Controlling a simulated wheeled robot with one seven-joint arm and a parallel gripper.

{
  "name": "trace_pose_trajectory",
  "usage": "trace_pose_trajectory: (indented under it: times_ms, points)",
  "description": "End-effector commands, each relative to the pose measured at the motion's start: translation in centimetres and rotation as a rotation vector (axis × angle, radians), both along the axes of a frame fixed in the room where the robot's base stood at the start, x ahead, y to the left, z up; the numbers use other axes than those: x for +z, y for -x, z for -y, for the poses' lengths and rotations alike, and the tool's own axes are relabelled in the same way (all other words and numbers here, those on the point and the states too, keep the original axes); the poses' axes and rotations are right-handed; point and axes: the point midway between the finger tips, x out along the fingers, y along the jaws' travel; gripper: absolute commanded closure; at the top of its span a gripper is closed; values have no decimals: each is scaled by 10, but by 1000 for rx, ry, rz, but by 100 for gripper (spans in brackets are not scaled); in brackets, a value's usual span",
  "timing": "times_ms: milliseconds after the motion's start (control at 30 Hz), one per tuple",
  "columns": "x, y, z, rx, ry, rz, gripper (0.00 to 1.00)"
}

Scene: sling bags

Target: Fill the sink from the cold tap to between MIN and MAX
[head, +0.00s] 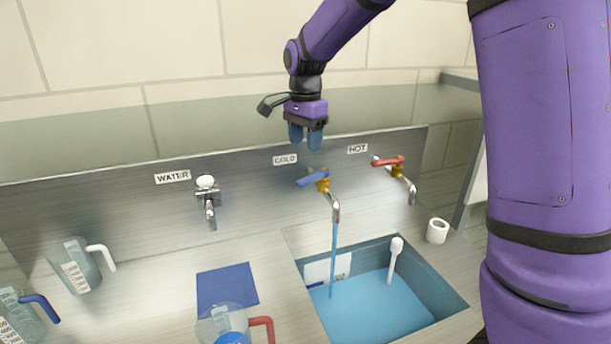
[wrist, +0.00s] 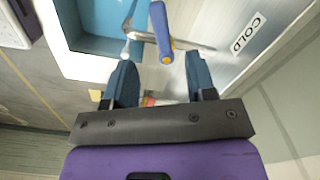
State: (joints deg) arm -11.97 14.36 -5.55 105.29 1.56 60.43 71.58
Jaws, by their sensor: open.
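The cold tap (head: 323,184) has a blue lever handle (head: 311,178) under the COLD label, and a stream of water runs from its spout into the sink (head: 450,292). Blue water (head: 375,308) stands in the sink. A white panel with markings (head: 328,268) is on the sink's back wall, but the MIN and MAX lines are too small to read. My gripper (head: 305,138) is open and empty, above and slightly behind the cold tap handle. In the wrist view the blue handle (wrist: 160,28) lies just beyond the gap between my fingertips (wrist: 160,80).
The red-handled hot tap (head: 390,162) is to the right, and the WATER tap (head: 208,195) is to the left. Measuring jugs (head: 80,265) stand on the left counter, one with a red handle (head: 228,325) near a blue mat (head: 227,287). A white plug-like piece (head: 393,258) stands in the sink; a white roll (head: 437,230) is at right.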

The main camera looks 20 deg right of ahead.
Motion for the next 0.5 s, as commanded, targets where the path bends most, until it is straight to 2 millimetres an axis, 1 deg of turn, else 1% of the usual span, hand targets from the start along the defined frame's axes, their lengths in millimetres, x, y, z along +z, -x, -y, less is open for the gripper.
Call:
trace_pose_trajectory:
  times_ms: [300,500]
  points:
    - [-54,1,0,1,1,-4,49]
    - [-83,1,0,1,0,-2,49]
